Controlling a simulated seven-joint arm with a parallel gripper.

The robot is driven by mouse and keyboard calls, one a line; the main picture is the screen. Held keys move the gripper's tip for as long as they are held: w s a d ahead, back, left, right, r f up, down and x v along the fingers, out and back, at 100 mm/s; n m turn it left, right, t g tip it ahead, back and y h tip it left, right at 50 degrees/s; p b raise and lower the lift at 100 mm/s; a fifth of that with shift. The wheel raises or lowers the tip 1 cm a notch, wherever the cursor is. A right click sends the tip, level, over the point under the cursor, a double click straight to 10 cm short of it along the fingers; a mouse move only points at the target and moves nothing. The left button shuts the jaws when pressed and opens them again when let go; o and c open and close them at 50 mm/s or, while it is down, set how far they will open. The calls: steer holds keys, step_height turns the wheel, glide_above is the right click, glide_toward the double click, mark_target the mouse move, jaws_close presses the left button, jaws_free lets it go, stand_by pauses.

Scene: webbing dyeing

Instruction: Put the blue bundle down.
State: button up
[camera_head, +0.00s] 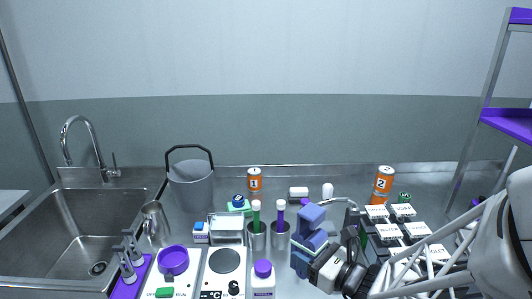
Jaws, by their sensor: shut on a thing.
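The blue bundle (311,216) shows as stacked blue blocky folds right of the middle of the bench. My gripper (316,250) comes in from the lower right and is shut on the bundle. The bundle is partly hidden by the gripper. I cannot tell whether its underside touches the bench.
Two metal cups (280,238) with green and purple sticks stand just left of the bundle. A white bottle with a purple cap (263,280) is in front. Black boxes with white labels (388,232) fill the right. A sink (75,235) and grey bucket (191,188) are left.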

mark_target(304, 277)
steer(key=shift+f, duration=2.15)
steer(key=shift+f, duration=2.2)
steer(key=shift+f, duration=0.1)
steer(key=shift+f, duration=1.7)
steer(key=shift+f, duration=0.1)
steer(key=o, duration=1)
